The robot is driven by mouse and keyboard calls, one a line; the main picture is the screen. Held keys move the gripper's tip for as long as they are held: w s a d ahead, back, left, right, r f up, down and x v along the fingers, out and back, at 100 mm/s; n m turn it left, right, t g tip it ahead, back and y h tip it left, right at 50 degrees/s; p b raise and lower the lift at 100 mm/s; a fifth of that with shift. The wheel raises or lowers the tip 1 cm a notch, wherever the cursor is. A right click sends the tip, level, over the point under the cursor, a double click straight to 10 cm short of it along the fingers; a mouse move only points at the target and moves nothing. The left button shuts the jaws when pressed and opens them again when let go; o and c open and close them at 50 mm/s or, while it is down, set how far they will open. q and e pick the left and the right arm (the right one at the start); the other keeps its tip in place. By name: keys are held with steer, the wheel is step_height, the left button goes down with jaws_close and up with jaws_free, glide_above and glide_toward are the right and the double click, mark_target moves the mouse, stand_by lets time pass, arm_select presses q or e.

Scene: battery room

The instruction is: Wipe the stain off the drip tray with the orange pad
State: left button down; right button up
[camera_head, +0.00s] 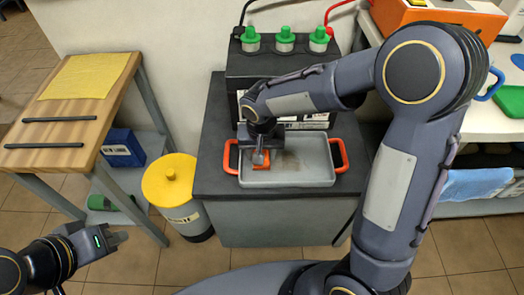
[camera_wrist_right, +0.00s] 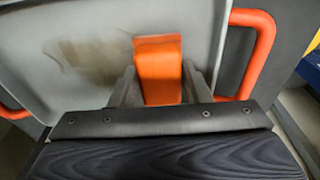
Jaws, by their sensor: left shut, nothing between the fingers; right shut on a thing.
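The grey drip tray (camera_head: 305,183) with orange handles sits on a dark cabinet top. A brownish stain (camera_head: 290,163) marks its floor right of the pad; the stain also shows in the right wrist view (camera_wrist_right: 90,60), beside and partly behind the pad. My right gripper (camera_head: 261,157) is shut on the orange pad (camera_wrist_right: 158,70), over the left part of the tray. The pad is low at the tray floor; whether it presses on it I cannot tell. My left gripper (camera_head: 118,238) is shut and empty, at the lower left, away from the tray.
A black battery (camera_head: 240,66) with green caps and red and black cables stands behind the tray. A yellow-lidded bin (camera_head: 171,180) stands left of the cabinet. A wooden table (camera_head: 60,128) with a yellow cloth (camera_head: 90,76) is at left. A white shelf (camera_head: 480,124) is at right.

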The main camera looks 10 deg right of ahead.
mark_target(309, 159)
steer(key=shift+s+d+r, duration=0.1)
steer(key=shift+s+d, duration=0.05)
steer(key=shift+d, duration=0.55)
steer(key=shift+s+d, duration=0.15)
steer(key=shift+d, duration=0.55)
steer(key=shift+s+d, duration=0.25)
steer(key=shift+d, duration=0.7)
steer(key=shift+s+d, duration=0.2)
steer(key=shift+d, duration=0.7)
steer(key=shift+s+d+p, duration=0.1)
steer(key=shift+s+d, duration=0.15)
steer(key=shift+d, duration=0.8)
steer(key=shift+s+d+p, duration=0.1)
steer(key=shift+s+d, duration=0.2)
steer(key=shift+d, duration=0.8)
steer(key=shift+s+d+p, duration=0.1)
steer(key=shift+s+d, duration=0.15)
steer(key=shift+d, duration=0.8)
steer(key=shift+s, duration=0.1)
